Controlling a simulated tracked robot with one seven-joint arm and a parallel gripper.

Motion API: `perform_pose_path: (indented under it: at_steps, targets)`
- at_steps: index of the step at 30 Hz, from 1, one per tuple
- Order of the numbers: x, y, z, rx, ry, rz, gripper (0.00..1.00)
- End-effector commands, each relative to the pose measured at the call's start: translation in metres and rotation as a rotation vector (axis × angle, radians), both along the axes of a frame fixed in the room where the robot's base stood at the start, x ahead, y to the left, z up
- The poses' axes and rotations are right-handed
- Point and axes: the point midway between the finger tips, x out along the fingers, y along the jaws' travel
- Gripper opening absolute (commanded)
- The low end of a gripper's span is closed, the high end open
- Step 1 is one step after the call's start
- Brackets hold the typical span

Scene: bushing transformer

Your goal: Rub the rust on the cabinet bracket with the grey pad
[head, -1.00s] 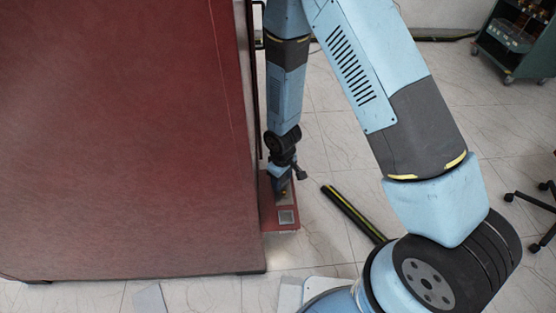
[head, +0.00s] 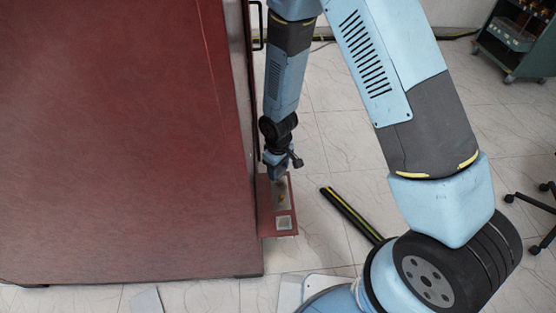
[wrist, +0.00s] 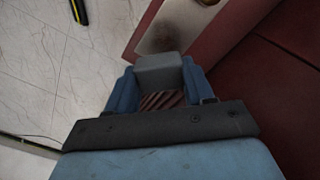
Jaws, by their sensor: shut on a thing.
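The bracket (head: 266,222) is a reddish-brown ledge sticking out from the right side of the red cabinet (head: 120,140). A pale strip on it carries a dark brown rust stain (wrist: 165,36), seen near the top of the wrist view. My gripper (head: 277,166) is at the bracket's far end in the head view. It is shut on the grey pad (wrist: 159,72), which sits between its two blue fingers. The pad's front edge lies just below the stain in the wrist view. Whether the pad touches the bracket cannot be told.
A black and yellow bar (head: 352,214) lies on the tiled floor right of the bracket. A green cart (head: 510,45) and a chair base (head: 540,210) stand at the right. The floor between is open. A black handle (head: 257,25) is on the cabinet side.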

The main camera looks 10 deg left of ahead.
Motion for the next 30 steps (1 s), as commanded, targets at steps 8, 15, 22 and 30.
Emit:
perform_pose_path:
  at_steps: [8,15,22,30]
  targets:
    - [0.001,0.000,0.026,0.001,-0.001,-0.002,0.19]
    - [0.000,-0.001,0.041,0.000,0.000,-0.003,0.19]
    - [0.000,-0.001,0.042,-0.001,0.001,-0.002,0.19]
    - [0.000,-0.001,0.042,-0.001,0.001,-0.001,0.19]
